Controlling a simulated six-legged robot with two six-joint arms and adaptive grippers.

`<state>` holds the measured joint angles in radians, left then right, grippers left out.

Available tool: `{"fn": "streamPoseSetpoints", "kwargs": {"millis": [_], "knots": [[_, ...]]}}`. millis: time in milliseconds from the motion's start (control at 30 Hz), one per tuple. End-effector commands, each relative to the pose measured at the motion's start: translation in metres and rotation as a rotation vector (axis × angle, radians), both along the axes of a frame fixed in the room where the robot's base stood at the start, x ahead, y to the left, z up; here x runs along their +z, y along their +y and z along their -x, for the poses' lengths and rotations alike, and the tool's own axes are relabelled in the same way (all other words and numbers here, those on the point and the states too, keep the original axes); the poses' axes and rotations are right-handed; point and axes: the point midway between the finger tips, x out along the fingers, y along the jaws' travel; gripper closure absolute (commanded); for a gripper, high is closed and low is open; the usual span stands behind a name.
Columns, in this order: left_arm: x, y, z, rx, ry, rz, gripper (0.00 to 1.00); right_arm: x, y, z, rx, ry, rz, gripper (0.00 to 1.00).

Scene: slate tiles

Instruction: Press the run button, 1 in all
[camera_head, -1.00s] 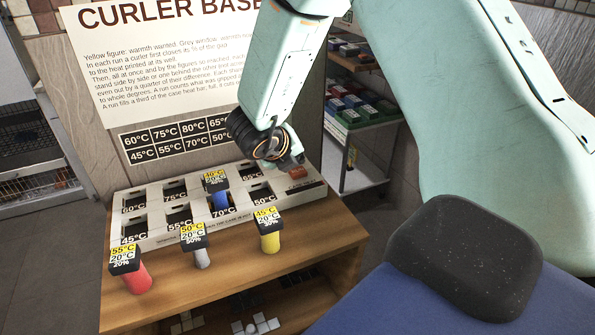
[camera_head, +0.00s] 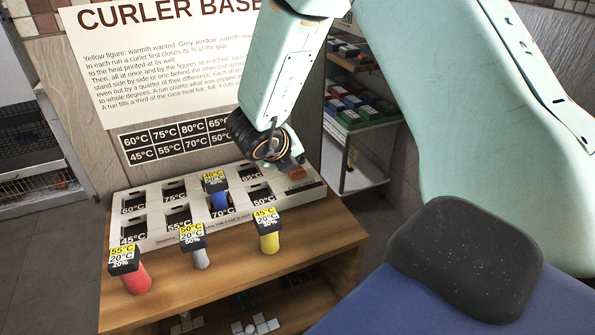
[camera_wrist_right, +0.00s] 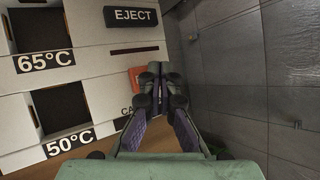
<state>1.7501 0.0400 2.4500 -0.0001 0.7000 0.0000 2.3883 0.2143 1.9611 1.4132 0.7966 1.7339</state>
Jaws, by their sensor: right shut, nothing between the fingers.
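An orange-red button (camera_head: 297,173) sits at the right end of the pale curler base (camera_head: 308,192). It shows in the right wrist view (camera_wrist_right: 135,76), partly behind the fingers; its label is not readable. My right gripper (camera_head: 296,162) is shut and empty, with its fingertips close by the button. In the right wrist view the fingertips (camera_wrist_right: 162,76) overlap the button's right edge; I cannot tell whether they touch it. My left gripper is not in view.
A blue curler (camera_head: 219,200) stands in a well of the base. Red (camera_head: 137,281), grey (camera_head: 201,259) and yellow (camera_head: 269,243) curlers are along the front. An EJECT label (camera_wrist_right: 135,16) is near the button. A shelf (camera_head: 365,125) stands behind right.

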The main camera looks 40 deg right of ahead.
Motion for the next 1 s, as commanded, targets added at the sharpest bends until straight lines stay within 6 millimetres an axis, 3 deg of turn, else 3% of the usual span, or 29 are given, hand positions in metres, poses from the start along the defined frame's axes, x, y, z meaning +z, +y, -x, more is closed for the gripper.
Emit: {"fn": "streamPoseSetpoints", "kwargs": {"millis": [200,1000], "knots": [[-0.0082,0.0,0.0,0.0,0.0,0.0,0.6,-0.0088,-0.0003,-0.0001,0.0,0.0,0.0,1.0],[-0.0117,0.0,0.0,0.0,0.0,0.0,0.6,-0.0126,-0.0003,-0.0001,0.0,0.0,0.0,1.0]]}}
